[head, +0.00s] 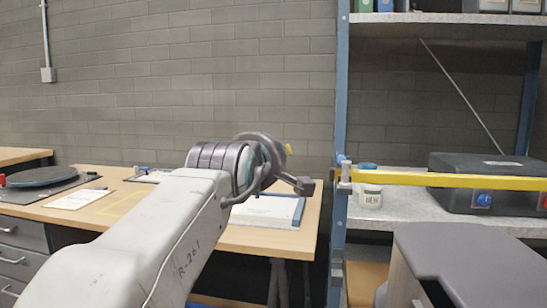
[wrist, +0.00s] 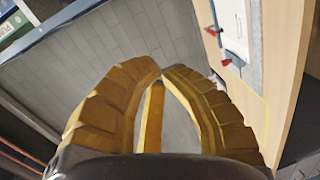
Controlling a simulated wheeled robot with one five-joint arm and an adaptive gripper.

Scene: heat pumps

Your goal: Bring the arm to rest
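My arm reaches up and away from the lower left of the head view. My gripper (head: 289,150) is at its end, over the back of the desk, mostly hidden behind my wrist, with only a bit of yellow showing. In the wrist view my gripper (wrist: 162,73) shows curved, ridged yellow fingers whose tips come almost together. A thin yellow strip shows between them; I cannot tell whether it is part of the gripper. No held object can be made out.
The wooden desk (head: 235,238) holds papers and a dark round plate (head: 42,175). A shelf with a blue post (head: 340,110) stands to the right, with a yellow bar (head: 450,181) across it, a white jar (head: 370,196) and a dark box (head: 480,180). A grey brick wall is behind.

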